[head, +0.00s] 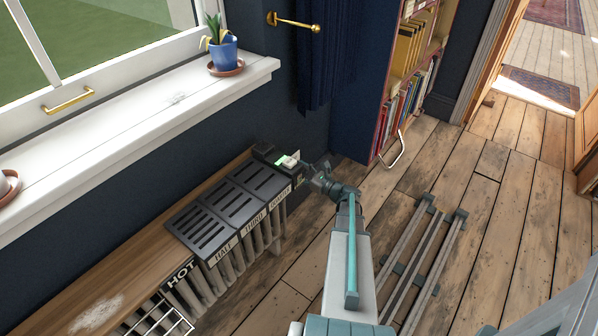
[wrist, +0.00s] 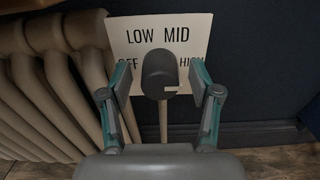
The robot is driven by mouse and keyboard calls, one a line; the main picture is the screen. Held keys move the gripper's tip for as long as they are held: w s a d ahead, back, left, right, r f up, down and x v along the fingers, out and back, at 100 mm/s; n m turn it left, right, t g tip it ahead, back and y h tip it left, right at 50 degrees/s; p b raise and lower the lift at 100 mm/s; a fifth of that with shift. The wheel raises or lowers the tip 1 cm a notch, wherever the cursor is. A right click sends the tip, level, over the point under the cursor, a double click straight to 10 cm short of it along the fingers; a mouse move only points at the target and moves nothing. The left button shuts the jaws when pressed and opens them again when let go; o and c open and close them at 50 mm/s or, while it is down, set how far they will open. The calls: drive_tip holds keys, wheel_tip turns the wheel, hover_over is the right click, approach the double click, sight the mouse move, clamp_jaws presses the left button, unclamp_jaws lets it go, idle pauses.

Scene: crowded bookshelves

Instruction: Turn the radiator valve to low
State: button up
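The radiator valve is a dark grey rounded knob (wrist: 160,72) on a pale stem, in the middle of the wrist view. A short white mark shows at its lower right, on the side of the HIGH label. Behind it, a cream plate (wrist: 190,24) reads LOW and MID above, with OFF and HIGH partly hidden below. My gripper (wrist: 160,82) is open, with one finger on each side of the knob and a visible gap to both. In the head view my gripper (head: 318,178) is at the radiator's far end; the knob is hard to make out there.
The cream ribbed radiator (wrist: 45,75) stands left of the valve. Dark slotted covers (head: 238,205) and a wooden shelf (head: 75,275) lie above it. A blue curtain (head: 325,60) and a bookcase (head: 375,125) stand beyond.

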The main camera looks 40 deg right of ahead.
drive_tip(key=c, duration=1.1)
